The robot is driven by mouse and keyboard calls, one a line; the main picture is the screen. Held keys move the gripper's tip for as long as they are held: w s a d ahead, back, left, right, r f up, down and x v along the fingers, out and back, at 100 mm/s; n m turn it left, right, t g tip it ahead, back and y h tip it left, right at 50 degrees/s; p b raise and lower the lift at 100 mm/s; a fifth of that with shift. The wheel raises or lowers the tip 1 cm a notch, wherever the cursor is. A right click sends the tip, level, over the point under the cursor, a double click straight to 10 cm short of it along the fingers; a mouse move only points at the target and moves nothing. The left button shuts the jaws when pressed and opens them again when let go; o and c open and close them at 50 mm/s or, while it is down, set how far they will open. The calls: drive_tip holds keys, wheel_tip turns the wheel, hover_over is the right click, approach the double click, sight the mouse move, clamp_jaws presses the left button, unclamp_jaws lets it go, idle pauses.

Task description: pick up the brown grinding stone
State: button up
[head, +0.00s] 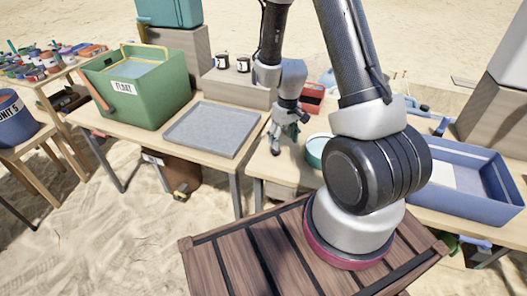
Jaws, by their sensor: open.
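My gripper (284,138) points down over the middle work table, just right of the grey tray (213,129). Its fingers are apart, with no held object that I can make out. I cannot pick out the brown grinding stone in the head view. It may be hidden behind my arm or gripper, or be too small to tell. A teal round dish (316,151) sits right of my gripper, partly covered by my arm.
A green FLOAT bin (137,88) stands on the left table. A grey block (240,88) with two small dark jars is behind the tray. A red box (312,98) lies behind my gripper. A blue bin (468,205) is at right. The grey tray is empty.

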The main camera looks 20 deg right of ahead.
drive_tip(key=w+t, duration=0.1)
drive_tip(key=w, duration=0.1)
drive_tip(key=shift+w+d+r+n, duration=0.1)
drive_tip(key=shift+w+n, duration=0.2)
drive_tip(key=shift+w, duration=0.05)
drive_tip(key=f, duration=0.7)
drive_tip(key=shift+w+a+f, duration=0.2)
drive_tip(key=shift+w+a, duration=0.15)
drive_tip(key=shift+w, duration=0.05)
drive_tip(key=shift+c, duration=0.2)
drive_tip(key=c, duration=0.9)
